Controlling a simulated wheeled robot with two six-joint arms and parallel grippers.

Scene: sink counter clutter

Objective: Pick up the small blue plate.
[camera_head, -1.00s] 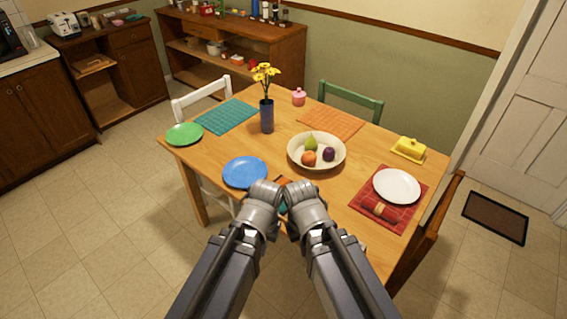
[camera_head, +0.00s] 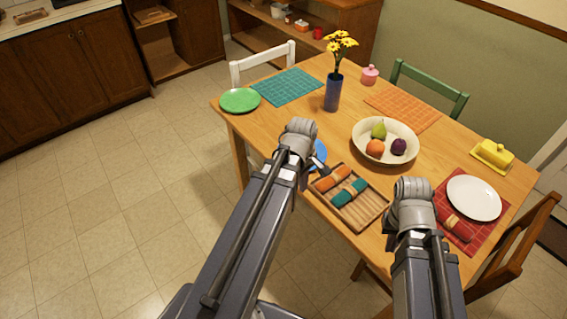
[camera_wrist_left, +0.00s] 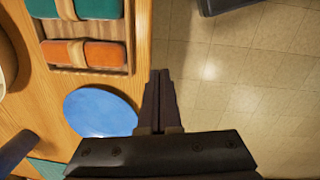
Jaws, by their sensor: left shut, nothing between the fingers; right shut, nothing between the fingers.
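The small blue plate (camera_head: 319,155) lies flat on the wooden table, mostly hidden behind my left wrist in the head view. In the left wrist view the blue plate (camera_wrist_left: 101,112) shows nearly whole, near the table edge. My left gripper (camera_wrist_left: 160,82) is shut and empty. In that view its fingers are just right of the plate, over the table edge and floor; I see no contact with the plate. My left gripper also shows in the head view (camera_head: 314,166). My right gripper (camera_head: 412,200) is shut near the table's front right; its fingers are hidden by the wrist.
A wooden tray (camera_head: 372,219) with orange and teal napkin rolls lies between my arms. The fruit bowl (camera_head: 361,142), blue flower vase (camera_head: 333,93) and green plate (camera_head: 240,100) stand beyond. A white plate (camera_head: 474,197) sits at the right. Chairs surround the table.

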